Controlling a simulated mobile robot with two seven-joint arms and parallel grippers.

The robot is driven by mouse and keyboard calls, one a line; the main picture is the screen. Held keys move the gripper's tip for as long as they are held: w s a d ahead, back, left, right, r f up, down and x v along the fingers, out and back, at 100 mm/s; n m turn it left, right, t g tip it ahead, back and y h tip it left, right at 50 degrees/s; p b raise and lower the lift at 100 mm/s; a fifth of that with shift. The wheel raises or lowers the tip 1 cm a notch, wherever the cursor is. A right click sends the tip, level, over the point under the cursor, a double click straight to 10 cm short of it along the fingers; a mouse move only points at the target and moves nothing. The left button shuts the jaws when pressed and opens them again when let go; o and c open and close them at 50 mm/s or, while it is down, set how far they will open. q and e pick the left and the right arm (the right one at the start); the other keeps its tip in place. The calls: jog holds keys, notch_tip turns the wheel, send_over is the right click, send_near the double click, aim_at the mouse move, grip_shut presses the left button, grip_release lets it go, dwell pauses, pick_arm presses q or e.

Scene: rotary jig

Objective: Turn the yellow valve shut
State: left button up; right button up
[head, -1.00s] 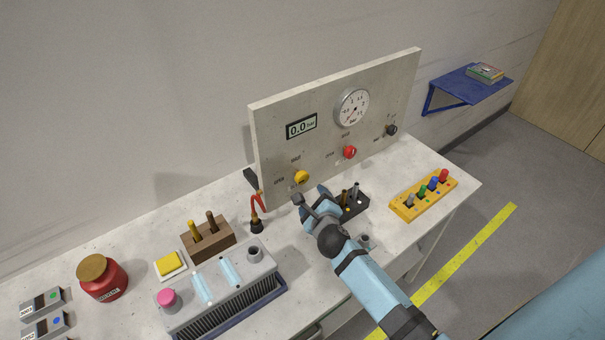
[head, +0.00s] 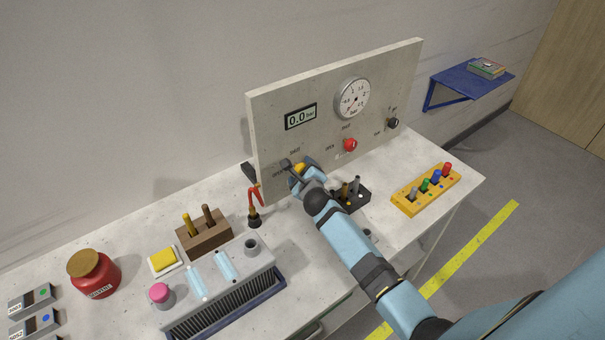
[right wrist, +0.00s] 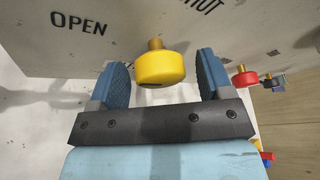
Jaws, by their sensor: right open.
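The yellow valve (right wrist: 160,68) is a round knob on a brass stem on the upright panel (head: 385,75). In the head view the yellow valve (head: 299,168) is partly hidden by my right gripper (head: 298,172). In the right wrist view my right gripper (right wrist: 160,80) is open, with one blue finger on each side of the knob. Gaps show between the knob and both fingers, so it is not gripped. "OPEN" is printed on the panel left of the knob and a partly cut-off "SHUT" above right. My left gripper is not in view.
A red knob (head: 350,144) and a black knob (head: 393,123) sit further right on the panel, below a gauge (head: 352,98). A display (head: 300,116) reads 0.0 bar. A dark holder (head: 360,200) stands on the bench close under my right arm.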

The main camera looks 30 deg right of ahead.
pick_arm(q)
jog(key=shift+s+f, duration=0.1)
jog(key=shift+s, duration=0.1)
pick_arm(e)
jog(key=c, duration=0.9)
jog(key=shift+r, duration=0.1)
